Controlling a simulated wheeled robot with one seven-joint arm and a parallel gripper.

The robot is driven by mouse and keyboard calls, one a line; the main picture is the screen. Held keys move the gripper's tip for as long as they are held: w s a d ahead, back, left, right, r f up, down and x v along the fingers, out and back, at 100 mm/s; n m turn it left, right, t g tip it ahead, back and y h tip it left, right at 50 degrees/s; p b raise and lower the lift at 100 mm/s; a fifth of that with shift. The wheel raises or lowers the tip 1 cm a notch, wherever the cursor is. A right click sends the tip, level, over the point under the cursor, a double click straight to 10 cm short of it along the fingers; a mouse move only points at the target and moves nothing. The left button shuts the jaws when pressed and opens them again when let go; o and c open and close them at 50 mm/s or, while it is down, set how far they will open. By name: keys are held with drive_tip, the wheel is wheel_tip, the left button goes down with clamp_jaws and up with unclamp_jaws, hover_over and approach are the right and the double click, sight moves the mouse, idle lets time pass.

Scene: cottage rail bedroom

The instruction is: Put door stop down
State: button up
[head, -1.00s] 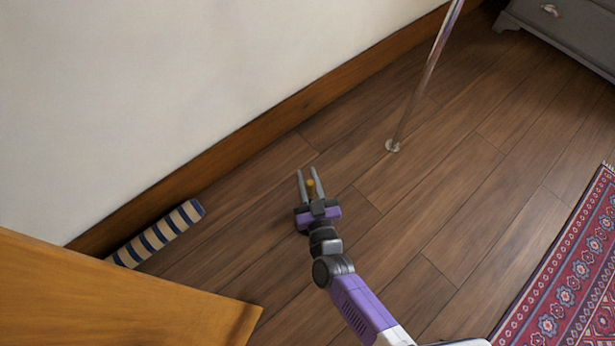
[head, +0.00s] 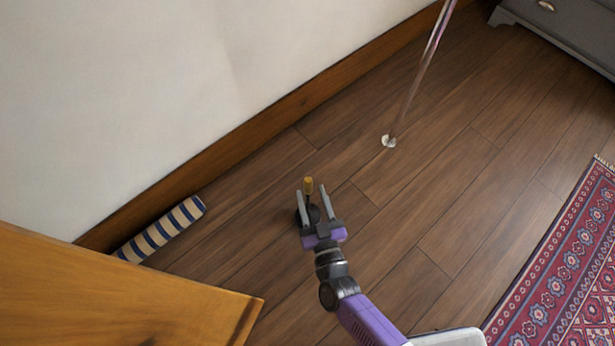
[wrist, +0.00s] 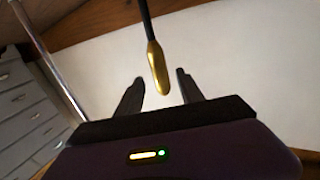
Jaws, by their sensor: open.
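The door stop, which I take to be the dark piece with a brass-coloured knob (head: 308,186), stands on the wooden floor with its round dark base partly hidden by my gripper. In the wrist view its black stem and gold tip (wrist: 157,68) show between and beyond the fingers. My gripper (head: 312,191) is open, with one finger to each side of the door stop. In the wrist view the fingers (wrist: 160,78) are spread with clear gaps beside the tip, so nothing is gripped.
A striped roll (head: 162,229) lies by the skirting board (head: 250,125), next to a wooden panel (head: 110,290) at lower left. A metal pole (head: 412,85) rises from the floor ahead. A patterned rug (head: 570,270) lies right, a grey drawer unit (head: 575,30) far right. Floor between is clear.

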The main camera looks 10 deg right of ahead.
drive_tip(key=shift+s+d+p, duration=0.15)
drive_tip(key=shift+s+p, duration=0.15)
drive_tip(key=shift+s, duration=1)
drive_tip(key=shift+s+d+p, duration=0.15)
drive_tip(key=shift+s+p, duration=0.1)
drive_tip(key=shift+s, duration=1.05)
drive_tip(key=s+d+r+g, duration=0.1)
drive_tip(key=s+d+r, duration=0.4)
drive_tip(key=s, duration=0.2)
drive_tip(key=s+d+r, duration=0.5)
drive_tip(key=s, duration=0.3)
drive_tip(key=s+d+r+g+h, duration=0.1)
drive_tip(key=s+r, duration=0.3)
drive_tip(key=r, duration=0.4)
drive_tip(key=s+d+r+m+g+h, duration=0.1)
drive_tip(key=s+d+r, duration=0.2)
drive_tip(key=r, duration=0.5)
drive_tip(key=shift+v, duration=0.9)
drive_tip(key=shift+r, duration=0.15)
wheel_tip(320, 180, up, 34)
drive_tip(key=p, duration=3.4)
drive_tip(key=shift+r, duration=0.15)
